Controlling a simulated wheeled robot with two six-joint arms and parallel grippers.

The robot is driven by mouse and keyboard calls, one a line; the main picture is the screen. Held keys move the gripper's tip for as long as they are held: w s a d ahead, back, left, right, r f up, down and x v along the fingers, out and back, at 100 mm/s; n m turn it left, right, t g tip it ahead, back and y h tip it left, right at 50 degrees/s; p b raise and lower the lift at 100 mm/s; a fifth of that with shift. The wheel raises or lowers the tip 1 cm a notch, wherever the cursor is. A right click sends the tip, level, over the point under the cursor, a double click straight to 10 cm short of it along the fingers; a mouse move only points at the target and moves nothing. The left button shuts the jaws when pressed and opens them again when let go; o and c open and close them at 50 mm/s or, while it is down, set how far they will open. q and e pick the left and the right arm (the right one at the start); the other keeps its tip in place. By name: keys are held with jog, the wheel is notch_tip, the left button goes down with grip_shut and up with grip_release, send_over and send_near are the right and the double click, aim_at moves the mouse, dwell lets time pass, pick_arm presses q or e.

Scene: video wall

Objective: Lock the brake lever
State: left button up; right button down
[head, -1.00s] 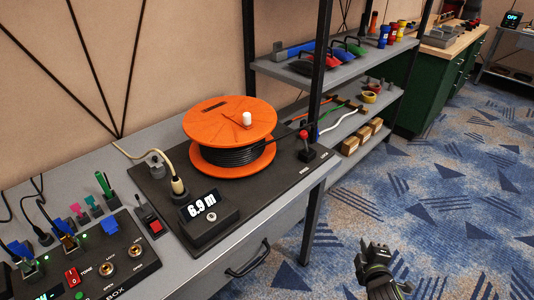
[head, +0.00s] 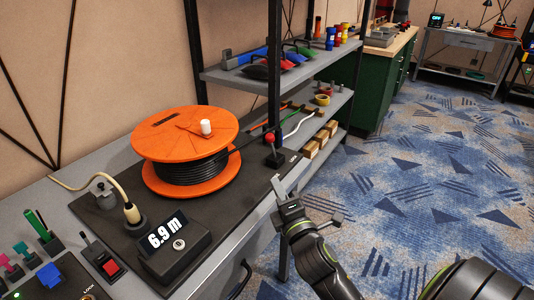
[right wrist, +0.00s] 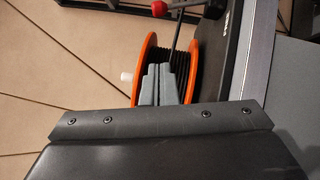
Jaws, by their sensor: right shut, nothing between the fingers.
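The brake lever (head: 270,138) has a red ball knob on a short dark stalk. It stands in a black block at the right end of the dark reel base plate (head: 235,186), leaning slightly left in the head view. Its red knob also shows at the top of the right wrist view (right wrist: 159,9). My right gripper (head: 278,184) is shut and empty, in front of the bench edge and nearer than the lever. Its closed fingers show in the right wrist view (right wrist: 157,82), apart from the knob. My left gripper is not in view.
An orange cable reel (head: 187,135) with a white handle stands left of the lever. A display box (head: 175,247) reads 6.9 m. A dark shelf post (head: 274,75) rises behind the lever. Open carpet (head: 420,190) lies to the right.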

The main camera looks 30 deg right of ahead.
aim_at(273, 148)
jog(key=x, duration=1)
jog(key=shift+w, duration=0.1)
jog(key=shift+w+d+r, duration=0.15)
jog(key=shift+w+d, duration=0.1)
jog(key=shift+d, duration=0.2)
jog(key=shift+w+d+r, duration=0.1)
jog(key=shift+w+d, duration=0.2)
jog(key=shift+d, duration=0.2)
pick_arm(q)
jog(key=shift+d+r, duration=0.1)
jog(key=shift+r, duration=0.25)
pick_arm(e)
jog(key=shift+w+d+r, duration=0.2)
jog(key=shift+w+d, duration=0.2)
jog(key=shift+d, duration=0.3)
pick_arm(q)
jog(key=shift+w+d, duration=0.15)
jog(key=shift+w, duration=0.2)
